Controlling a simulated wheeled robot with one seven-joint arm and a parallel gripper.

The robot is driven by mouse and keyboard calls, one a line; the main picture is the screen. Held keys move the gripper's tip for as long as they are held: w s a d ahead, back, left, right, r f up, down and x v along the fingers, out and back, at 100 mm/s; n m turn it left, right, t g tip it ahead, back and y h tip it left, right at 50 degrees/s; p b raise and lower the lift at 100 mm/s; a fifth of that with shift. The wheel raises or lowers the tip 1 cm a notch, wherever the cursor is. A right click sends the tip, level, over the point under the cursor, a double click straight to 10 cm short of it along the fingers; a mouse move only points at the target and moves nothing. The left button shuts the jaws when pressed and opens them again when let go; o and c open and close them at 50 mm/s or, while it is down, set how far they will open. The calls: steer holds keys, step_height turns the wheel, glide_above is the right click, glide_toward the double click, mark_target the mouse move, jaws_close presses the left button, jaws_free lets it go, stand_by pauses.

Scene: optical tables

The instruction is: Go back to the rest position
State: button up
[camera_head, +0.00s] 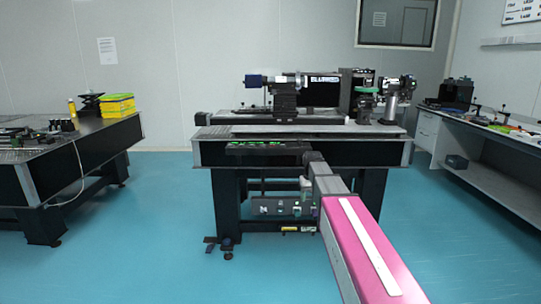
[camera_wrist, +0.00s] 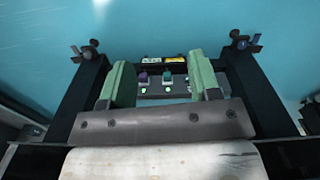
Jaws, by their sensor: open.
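My gripper (camera_head: 268,146) is in front of the middle optical table (camera_head: 310,132), level with its front edge in the head view. In the wrist view its two green fingers (camera_wrist: 160,65) are spread apart, with nothing held between them. The wrist view looks down past the fingers to the blue floor and the table's dark legs. A dark control box (camera_head: 275,207) with small switches hangs low at the table's front. It also shows between the fingers in the wrist view (camera_wrist: 152,88), farther off and apart from them. My pink and grey arm reaches in from the lower right of the head view.
The middle table carries optical instruments (camera_head: 285,92), a dark screen (camera_head: 322,92) and a green-topped mount (camera_head: 366,92). A left table (camera_head: 92,145) holds a yellow box (camera_head: 118,106). A bench (camera_head: 480,140) with small items lines the right. Blue floor is open between them.

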steer(key=s+f, duration=0.8)
steer(key=s, duration=0.4)
steer(key=s+d+f+m, duration=0.1)
steer(key=s+f, duration=0.7)
steer(key=s, duration=0.5)
steer(key=shift+d, duration=0.2)
